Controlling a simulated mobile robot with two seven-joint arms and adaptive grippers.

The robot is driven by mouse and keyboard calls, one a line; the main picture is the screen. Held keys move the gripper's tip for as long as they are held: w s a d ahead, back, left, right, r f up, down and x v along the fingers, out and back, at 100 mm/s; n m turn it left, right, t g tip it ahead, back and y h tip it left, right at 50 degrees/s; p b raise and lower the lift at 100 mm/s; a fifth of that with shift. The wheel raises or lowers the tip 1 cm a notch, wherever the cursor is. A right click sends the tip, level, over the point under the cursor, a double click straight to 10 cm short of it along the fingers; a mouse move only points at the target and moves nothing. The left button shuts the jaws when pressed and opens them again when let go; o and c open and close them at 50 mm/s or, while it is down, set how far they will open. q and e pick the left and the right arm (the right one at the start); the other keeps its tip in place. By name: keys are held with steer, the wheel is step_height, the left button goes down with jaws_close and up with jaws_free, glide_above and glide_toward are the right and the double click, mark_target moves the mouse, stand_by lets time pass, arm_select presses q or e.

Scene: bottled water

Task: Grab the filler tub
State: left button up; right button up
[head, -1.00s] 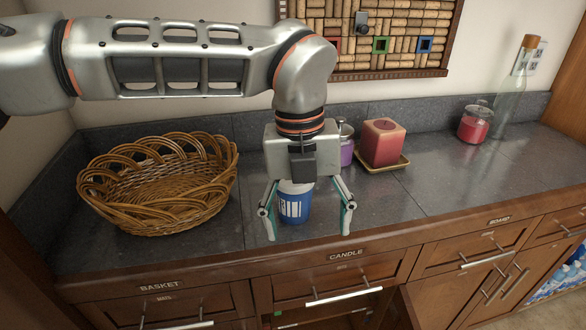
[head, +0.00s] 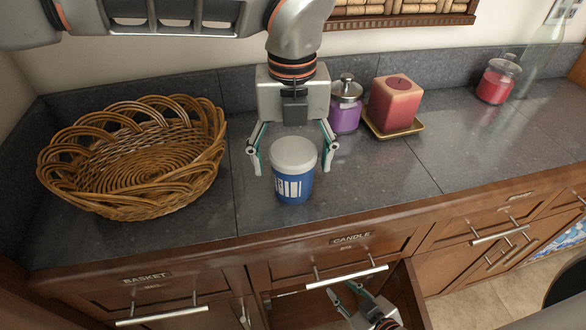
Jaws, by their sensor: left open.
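The filler tub (head: 293,190), blue with a white lid, stands upright on the dark counter near its front edge. My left gripper (head: 292,170) points down with its fingers spread, one to the left and one to the right of the tub. The whole lid shows in front of the gripper body, and I cannot tell whether the fingers are around the tub or a little behind it. Neither finger visibly touches it. My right gripper (head: 340,288) is low in front of the cabinets, its two fingers apart and empty.
A wicker basket (head: 140,165) stands left of the tub. A purple jar (head: 345,117), a red candle (head: 394,105) on a gold dish and a red jar candle (head: 495,85) stand behind and right. A clear bottle (head: 540,55) is at far right. The counter's right front is clear.

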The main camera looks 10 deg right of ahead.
arm_select(q)
step_height(320, 180, down, 4)
steer(key=shift+w+r, duration=0.1)
steer(key=c, duration=2.1)
steer(key=shift+d+r, duration=0.1)
steer(key=shift+r, duration=0.05)
jaws_close()
